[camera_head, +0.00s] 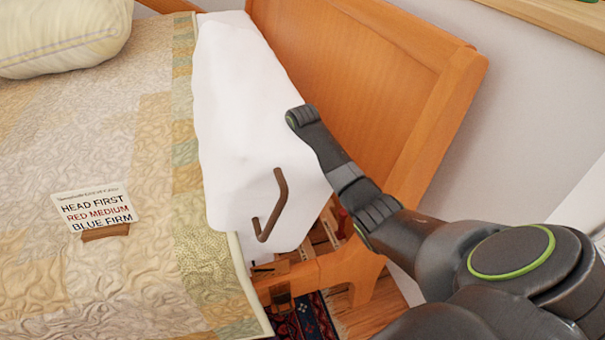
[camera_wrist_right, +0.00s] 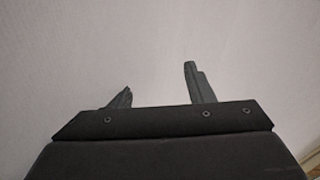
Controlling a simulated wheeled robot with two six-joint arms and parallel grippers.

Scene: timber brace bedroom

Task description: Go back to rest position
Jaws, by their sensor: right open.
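My right arm (camera_head: 345,180) comes in from the lower right in the head view and reaches over the white mattress corner beside the wooden bed end. Its gripper cannot be made out there. In the right wrist view, my right gripper (camera_wrist_right: 158,82) has its two dark fingers apart, with nothing between them. A plain pale surface fills the view beyond them. My left gripper is not in view.
A white mattress (camera_head: 235,95) with a brown bent handle (camera_head: 283,195) lies beside the wooden bed end panel (camera_head: 375,75). Slats (camera_head: 300,277) show below. A lettered card (camera_head: 95,208) stands on the quilt (camera_head: 110,130); a pillow (camera_head: 60,35) lies upper left. Pale wall (camera_head: 530,110) is right.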

